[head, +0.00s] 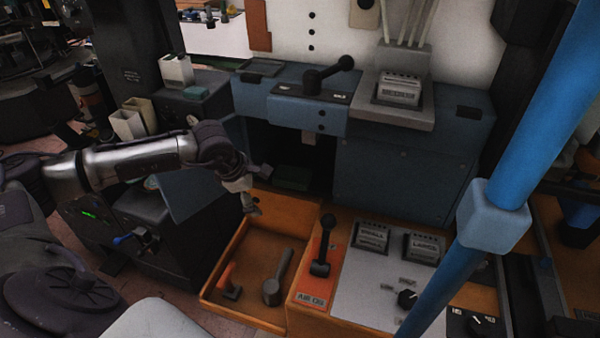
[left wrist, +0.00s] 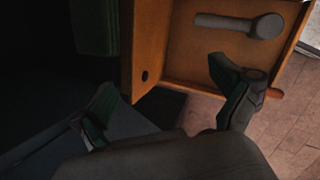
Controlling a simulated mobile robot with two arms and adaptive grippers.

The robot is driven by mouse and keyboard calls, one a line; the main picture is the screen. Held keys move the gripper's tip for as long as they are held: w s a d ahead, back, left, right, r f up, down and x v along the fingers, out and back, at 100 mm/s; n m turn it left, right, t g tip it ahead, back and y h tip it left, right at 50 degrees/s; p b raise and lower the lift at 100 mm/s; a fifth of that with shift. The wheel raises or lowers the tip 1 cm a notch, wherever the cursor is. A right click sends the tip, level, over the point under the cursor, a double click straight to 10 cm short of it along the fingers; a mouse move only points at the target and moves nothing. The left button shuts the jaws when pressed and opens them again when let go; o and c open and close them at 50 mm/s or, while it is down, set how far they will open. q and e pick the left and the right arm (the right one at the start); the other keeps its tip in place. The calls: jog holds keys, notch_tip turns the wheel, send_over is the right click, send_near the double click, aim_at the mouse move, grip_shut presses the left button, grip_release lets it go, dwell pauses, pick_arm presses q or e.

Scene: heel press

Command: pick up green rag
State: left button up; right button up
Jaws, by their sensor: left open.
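A dark green folded cloth, which looks like the green rag (head: 292,178), lies in the shadowed opening under the blue machine. In the left wrist view a dim green block shape (left wrist: 95,25) at the top left appears to be the same rag. My right gripper is not in view.
An orange-brown wooden tray (head: 222,270) below my left gripper holds a grey hammer-like tool (head: 278,278) and an orange-handled tool (head: 229,282). The blue machine body (head: 400,180) bounds the opening on the right. A control panel (head: 385,275) and a blue post (head: 540,110) stand further right.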

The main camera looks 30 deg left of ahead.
aim_at(290, 174)
pick_arm(q)
jog(key=w+p, duration=0.1)
jog(key=w, duration=0.1)
jog(key=w+d+p, duration=0.1)
jog(key=w, duration=0.2)
jog(key=w+p, duration=0.1)
jog(key=w, duration=0.1)
jog(key=shift+w+d+r, duration=0.15)
jog(key=shift+w+r, duration=0.05)
jog(key=shift+w, duration=0.1)
jog(key=shift+w+d+r+p, duration=0.1)
jog(key=shift+w+p, duration=0.2)
jog(key=shift+w, duration=0.15)
jog(key=w, duration=0.1)
jog(key=w+p, duration=0.1)
jog(key=shift+w+d, duration=0.25)
jog(key=shift+w, duration=0.05)
jog(key=p+x, duration=0.1)
jog(key=x, duration=0.2)
jog(key=shift+s+a, duration=0.1)
jog(key=shift+s, duration=0.05)
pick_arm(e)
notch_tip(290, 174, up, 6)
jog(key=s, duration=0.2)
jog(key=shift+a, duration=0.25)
pick_arm(q)
jog(key=shift+c, duration=0.3)
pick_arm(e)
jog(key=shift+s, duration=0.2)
